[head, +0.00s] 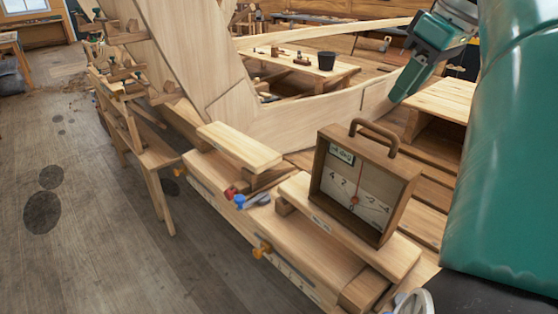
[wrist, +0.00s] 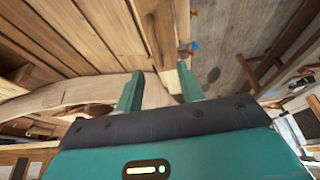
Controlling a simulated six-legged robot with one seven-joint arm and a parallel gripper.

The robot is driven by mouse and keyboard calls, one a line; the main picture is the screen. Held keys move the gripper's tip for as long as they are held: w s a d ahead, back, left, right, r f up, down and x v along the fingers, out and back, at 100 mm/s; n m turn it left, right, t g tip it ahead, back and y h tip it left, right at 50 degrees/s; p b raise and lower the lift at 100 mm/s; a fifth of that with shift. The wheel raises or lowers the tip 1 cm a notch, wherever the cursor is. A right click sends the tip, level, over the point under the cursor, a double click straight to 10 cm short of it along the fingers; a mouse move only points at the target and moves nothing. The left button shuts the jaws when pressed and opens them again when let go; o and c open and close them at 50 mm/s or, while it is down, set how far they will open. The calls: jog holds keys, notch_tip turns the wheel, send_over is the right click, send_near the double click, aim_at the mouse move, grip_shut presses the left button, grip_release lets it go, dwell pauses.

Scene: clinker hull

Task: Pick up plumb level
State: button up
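The plumb level (head: 362,185) is an upright brown wooden box frame with a curved handle on top. It has a pale face with number marks and a thin pointer ending in a red dot. It stands on a light plank on the hull's near side. My gripper (wrist: 160,84) is open, with two green fingers apart and nothing between them. In the head view, a green part of my arm (head: 428,50) is up and behind the level, clear of it. I cannot clearly make out the level in the wrist view.
A short plank (head: 238,146) lies left of the level. A blue-handled item (head: 250,201) with a red part lies between them. A low table (head: 300,68) with a dark bucket (head: 326,60) stands behind. The grey floor (head: 95,220) at left is mostly open.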

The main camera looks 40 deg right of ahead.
send_over(370, 145)
jog(key=s, duration=0.2)
jog(key=f, duration=0.7)
jog(key=shift+s+a+f, duration=0.15)
jog(key=shift+a+f, duration=0.05)
jog(key=shift+a, duration=0.05)
jog(key=shift+d+x, duration=0.15)
jog(key=shift+x, duration=1.3)
jog(key=shift+d+x, duration=0.15)
jog(key=shift+x, duration=1.3)
grip_shut()
